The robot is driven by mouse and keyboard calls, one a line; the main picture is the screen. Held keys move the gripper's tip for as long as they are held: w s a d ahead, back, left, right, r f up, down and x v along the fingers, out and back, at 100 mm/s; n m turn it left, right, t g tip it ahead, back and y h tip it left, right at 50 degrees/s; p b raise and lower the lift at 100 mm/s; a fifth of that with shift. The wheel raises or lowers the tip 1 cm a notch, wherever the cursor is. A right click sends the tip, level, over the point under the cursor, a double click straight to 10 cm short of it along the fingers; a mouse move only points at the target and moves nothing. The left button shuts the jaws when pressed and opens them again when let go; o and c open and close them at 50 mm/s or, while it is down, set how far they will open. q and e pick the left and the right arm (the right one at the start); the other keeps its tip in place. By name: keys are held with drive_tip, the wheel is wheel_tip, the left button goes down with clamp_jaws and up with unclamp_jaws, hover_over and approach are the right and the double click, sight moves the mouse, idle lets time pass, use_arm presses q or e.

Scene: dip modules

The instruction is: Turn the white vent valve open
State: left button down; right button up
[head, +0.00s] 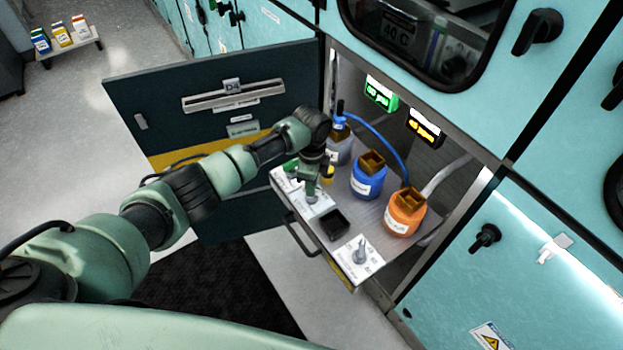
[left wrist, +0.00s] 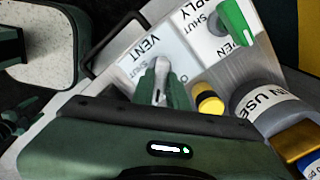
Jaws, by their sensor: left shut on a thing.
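The white vent valve handle (left wrist: 161,72) stands on a white plate marked VENT (left wrist: 146,50) in the left wrist view. SHUT is printed on the plate's left, and part of another word shows at its right. My left gripper (left wrist: 164,92) is shut on the handle, with a green finger on each side. In the head view my left gripper (head: 313,187) comes down onto the vent plate (head: 318,209) from above and hides most of the handle. The exact angle of the handle is hard to tell. My right gripper is not in view.
The green SUPPLY valve handle (left wrist: 236,24) is beside the vent plate. A grey bottle, a blue bottle (head: 368,178) and an orange bottle (head: 405,213) stand behind on the pulled-out tray (head: 345,205). Another valve (head: 360,252) is at the tray's right end. An open door (head: 215,95) stands left.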

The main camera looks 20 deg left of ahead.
use_arm(q)
drive_tip(key=n+p, duration=0.1)
drive_tip(key=n, duration=0.1)
drive_tip(key=n+p, duration=0.2)
drive_tip(key=n, duration=0.1)
drive_tip(key=shift+r+n, duration=0.2)
drive_tip(key=shift+n, duration=0.1)
drive_tip(key=shift+w+n+p, duration=0.1)
drive_tip(key=shift+n+p, duration=0.85)
drive_tip(key=shift+n, duration=1.15)
drive_tip(key=c, duration=1.4)
unclamp_jaws()
drive_tip(key=shift+f, duration=0.1)
wheel_tip(320, 180, up, 8)
drive_tip(key=shift+f, duration=0.1)
